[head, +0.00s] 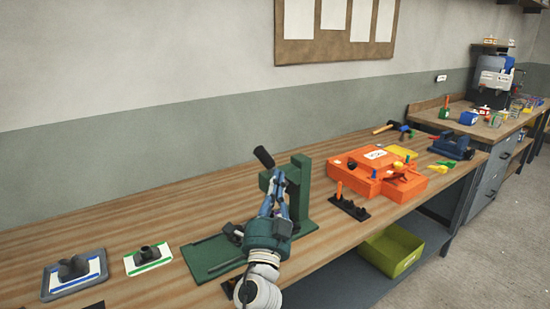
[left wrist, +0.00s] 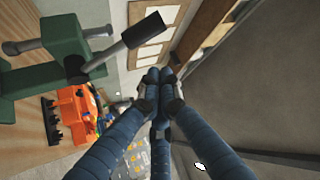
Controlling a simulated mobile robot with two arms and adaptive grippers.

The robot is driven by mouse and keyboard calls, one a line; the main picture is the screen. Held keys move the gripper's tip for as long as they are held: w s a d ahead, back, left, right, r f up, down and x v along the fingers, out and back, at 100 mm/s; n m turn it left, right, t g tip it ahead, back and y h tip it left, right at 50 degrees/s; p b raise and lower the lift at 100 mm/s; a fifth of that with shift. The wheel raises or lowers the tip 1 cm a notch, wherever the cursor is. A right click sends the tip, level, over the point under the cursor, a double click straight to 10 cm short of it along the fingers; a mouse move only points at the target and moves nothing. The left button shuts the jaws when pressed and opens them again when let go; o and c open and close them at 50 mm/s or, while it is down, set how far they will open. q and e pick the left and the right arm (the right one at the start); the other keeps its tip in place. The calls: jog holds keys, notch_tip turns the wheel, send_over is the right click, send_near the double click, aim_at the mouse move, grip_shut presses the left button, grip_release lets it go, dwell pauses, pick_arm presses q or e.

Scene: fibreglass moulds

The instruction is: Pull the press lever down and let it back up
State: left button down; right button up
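The green press (head: 301,185) stands on the wooden bench with its flat base (head: 212,257) to the left. Its lever has a black handle (head: 264,157) that slants up and to the left from the press head. My left gripper (head: 279,178) is in front of the press and hides part of it. In the left wrist view, the blue fingers of this gripper (left wrist: 154,76) are brought together at their tips with nothing visible between them. There the lever handle (left wrist: 142,31) lies up and left of the fingertips, apart from them. My right gripper is not in view.
An orange mould box (head: 375,172) and a black rack with pegs (head: 347,207) stand right of the press. Two small plates with dark fittings (head: 148,258) (head: 75,275) lie to the left. A yellow-green bin (head: 393,250) sits below the bench. The bench behind the plates is clear.

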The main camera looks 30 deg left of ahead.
pick_arm(q)
jog(key=d+r+p+x, duration=0.1)
jog(key=p+x, duration=0.2)
jog(key=x, duration=0.8)
jog(key=shift+m+t+h, duration=0.3)
jog(key=shift+m+h, duration=0.1)
jog(key=s+f, duration=0.1)
jog(key=s+a, duration=0.1)
jog(key=s+f+b, duration=0.1)
jog(key=shift+a+f, duration=0.3)
jog(key=shift+f, duration=0.05)
